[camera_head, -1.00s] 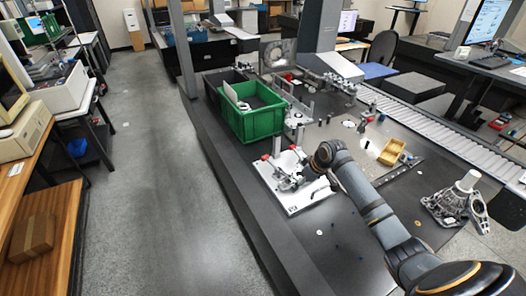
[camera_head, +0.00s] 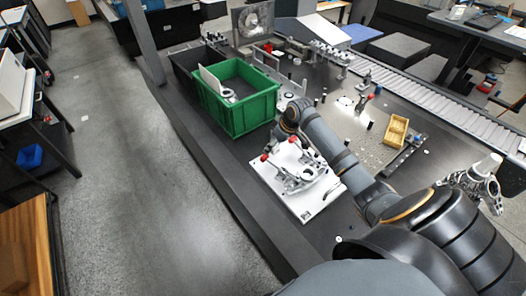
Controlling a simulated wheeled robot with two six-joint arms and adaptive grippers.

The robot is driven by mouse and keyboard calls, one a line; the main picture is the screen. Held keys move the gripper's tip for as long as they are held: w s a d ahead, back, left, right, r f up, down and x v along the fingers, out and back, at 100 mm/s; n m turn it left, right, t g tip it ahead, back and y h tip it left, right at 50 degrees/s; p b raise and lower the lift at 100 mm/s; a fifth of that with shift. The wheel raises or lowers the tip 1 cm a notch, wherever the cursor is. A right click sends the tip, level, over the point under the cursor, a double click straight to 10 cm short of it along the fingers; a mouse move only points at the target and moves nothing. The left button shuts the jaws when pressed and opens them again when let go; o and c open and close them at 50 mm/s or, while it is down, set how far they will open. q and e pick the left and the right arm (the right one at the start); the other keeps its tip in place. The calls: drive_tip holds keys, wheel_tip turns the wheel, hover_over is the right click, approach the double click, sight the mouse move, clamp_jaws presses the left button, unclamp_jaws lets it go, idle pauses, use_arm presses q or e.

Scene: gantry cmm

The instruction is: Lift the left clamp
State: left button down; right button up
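A white fixture plate (camera_head: 307,207) lies on the dark bench near its left edge. A silver metal bracket-like part (camera_head: 299,182) sits on it. The left clamp (camera_head: 265,157) has a red tip and stands at the plate's back left. Another clamp with a red tip (camera_head: 293,139) stands behind it to the right.
A green crate (camera_head: 250,122) with parts inside stands behind the plate. A yellow tray (camera_head: 396,131) and small posts are on the bench to the right. A roller conveyor (camera_head: 455,113) runs behind. The left aisle is clear.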

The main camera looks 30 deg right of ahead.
sight(265, 156)
drive_tip(key=x, duration=0.5)
drive_tip(key=shift+w+a+f, duration=0.15)
drive_tip(key=shift+f, duration=0.15)
drive_tip(key=x, duration=0.4)
drive_tip(key=shift+f, duration=0.2)
drive_tip(key=shift+c, duration=0.9)
use_arm(q)
drive_tip(key=shift+r, duration=0.1)
use_arm(e)
clamp_jaws()
